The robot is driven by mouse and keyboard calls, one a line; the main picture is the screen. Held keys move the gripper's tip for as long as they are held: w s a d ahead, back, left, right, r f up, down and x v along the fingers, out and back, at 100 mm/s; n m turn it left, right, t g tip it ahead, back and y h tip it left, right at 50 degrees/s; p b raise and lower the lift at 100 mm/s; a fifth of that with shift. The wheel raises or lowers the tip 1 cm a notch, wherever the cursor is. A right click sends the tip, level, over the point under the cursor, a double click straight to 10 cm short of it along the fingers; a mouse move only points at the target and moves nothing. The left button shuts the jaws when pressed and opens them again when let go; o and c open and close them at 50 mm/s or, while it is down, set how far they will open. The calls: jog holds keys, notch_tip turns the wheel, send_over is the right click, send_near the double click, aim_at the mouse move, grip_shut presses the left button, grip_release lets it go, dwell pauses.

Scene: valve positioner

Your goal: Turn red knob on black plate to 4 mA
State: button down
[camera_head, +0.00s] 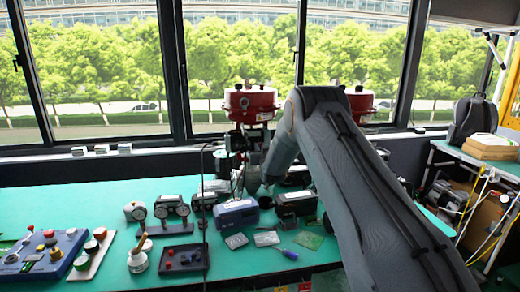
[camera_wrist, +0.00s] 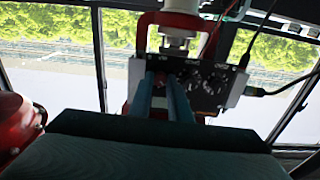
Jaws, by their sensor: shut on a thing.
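The black plate (camera_wrist: 228,72) fills the middle of the wrist view, upright, with a row of dark round dials and small white lettering. Two blue-grey fingers of my gripper (camera_wrist: 163,82) reach up to its left part. Between the fingertips a bit of the red knob (camera_wrist: 161,82) shows; the gripper is shut on it. The fingers cover most of the knob, and its pointer and the 4 mA mark cannot be read. In the head view my arm and the valve gear hide the fingertips and the knob.
A red valve actuator (camera_head: 250,103) stands by the window, with another (camera_head: 359,103) partly behind my arm. Cables hang at the plate's right side in the wrist view. The green bench (camera_head: 120,200) below holds gauges, a blue box (camera_head: 236,213) and a control panel (camera_head: 42,254).

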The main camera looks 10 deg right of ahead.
jog(key=m+b, duration=0.4)
jog(key=shift+f, duration=0.1)
jog(key=shift+m+b, duration=2.1)
jog(key=shift+m, duration=0.2)
jog(key=c, duration=1.6)
grip_release()
jog(key=shift+c, duration=0.2)
jog(key=shift+s, duration=0.1)
